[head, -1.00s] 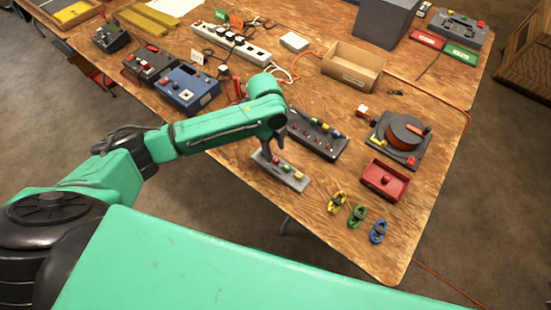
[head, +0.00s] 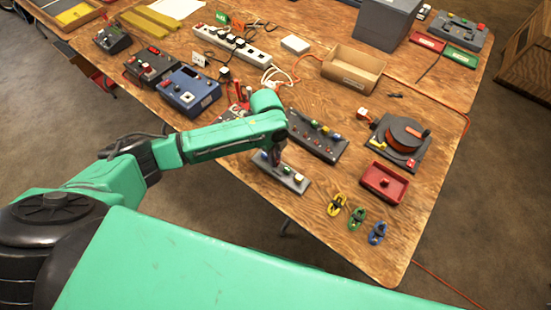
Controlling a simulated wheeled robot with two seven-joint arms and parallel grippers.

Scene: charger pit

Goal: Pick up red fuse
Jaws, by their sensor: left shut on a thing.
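A small grey fuse rack (head: 293,184) lies near the front edge of the wooden table. A green fuse (head: 287,170) and a yellow fuse (head: 299,177) stand in its right part, and a blue one (head: 264,155) shows at its left end. My left gripper (head: 276,160) reaches down over the left half of the rack, between the blue and green fuses. It is shut on the red fuse, which its fingers mostly hide. I cannot tell whether the fuse is clear of its slot. My right gripper is not in view.
Behind the rack is a longer dark panel (head: 328,152) with coloured knobs. To the right are a red tray (head: 372,191), a cable reel (head: 404,137), and yellow, green and blue loops (head: 357,218). A cardboard box (head: 352,72) and power strip (head: 233,45) stand farther back.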

